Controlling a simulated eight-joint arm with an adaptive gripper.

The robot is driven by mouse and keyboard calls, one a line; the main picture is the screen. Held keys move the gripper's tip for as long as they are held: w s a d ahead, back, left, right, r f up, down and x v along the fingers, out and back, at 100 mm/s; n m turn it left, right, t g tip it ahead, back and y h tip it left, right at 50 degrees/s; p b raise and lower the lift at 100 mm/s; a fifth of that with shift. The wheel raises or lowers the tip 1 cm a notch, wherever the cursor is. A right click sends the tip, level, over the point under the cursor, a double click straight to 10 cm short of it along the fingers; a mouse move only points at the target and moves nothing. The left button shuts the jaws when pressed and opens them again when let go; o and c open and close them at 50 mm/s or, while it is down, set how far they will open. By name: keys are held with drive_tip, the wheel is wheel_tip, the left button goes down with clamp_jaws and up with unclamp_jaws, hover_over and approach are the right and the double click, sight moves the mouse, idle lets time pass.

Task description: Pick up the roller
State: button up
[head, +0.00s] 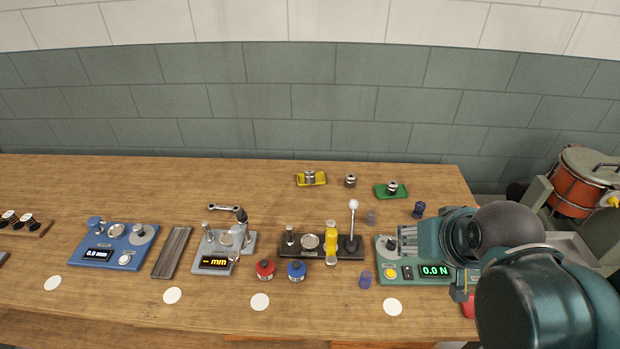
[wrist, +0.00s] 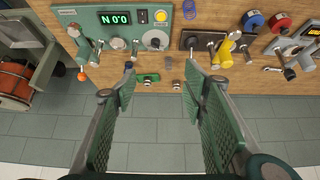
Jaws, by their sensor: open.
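Three small metal roller-like pieces stand along the back of the table: one on a yellow tray (head: 309,175), one bare on the wood (head: 350,180), and one on a green tray (head: 392,187). I cannot tell which is the task's roller. In the wrist view, the bare piece (wrist: 177,85) and the green-tray piece (wrist: 148,77) show beyond the gap between my fingers. My gripper (head: 407,240) is open and empty, above the green force gauge at the right; its spread fingers (wrist: 160,82) also show in the wrist view. It touches none of the pieces.
The green gauge (head: 430,272) lies beneath my gripper. A dark stand with an upright white-knobbed lever (head: 353,215) is to its left. Small springs (head: 371,217) and (head: 418,209) stand near the pieces. Grey and blue instruments fill the left. The table's back edge is close behind the trays.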

drive_tip(key=w+a+r+g+p, duration=0.1)
drive_tip(key=w+a+r, duration=0.15)
drive_tip(key=w, duration=0.45)
drive_tip(key=w+a+r+g, duration=0.1)
drive_tip(key=w+r, duration=0.2)
drive_tip(key=w, duration=0.3)
drive_tip(key=n+g+p, duration=0.3)
drive_tip(key=g+p, duration=0.1)
drive_tip(key=g, duration=0.1)
hover_over(311, 172)
drive_tip(key=shift+y, duration=0.3)
wheel_tip(311, 172, down, 22)
drive_tip(key=shift+f, duration=0.1)
drive_tip(key=shift+w+a+f, duration=0.15)
drive_tip(key=shift+f, duration=0.2)
drive_tip(key=shift+f, duration=0.1)
drive_tip(key=shift+f, duration=1.2)
drive_tip(key=shift+f, duration=0.1)
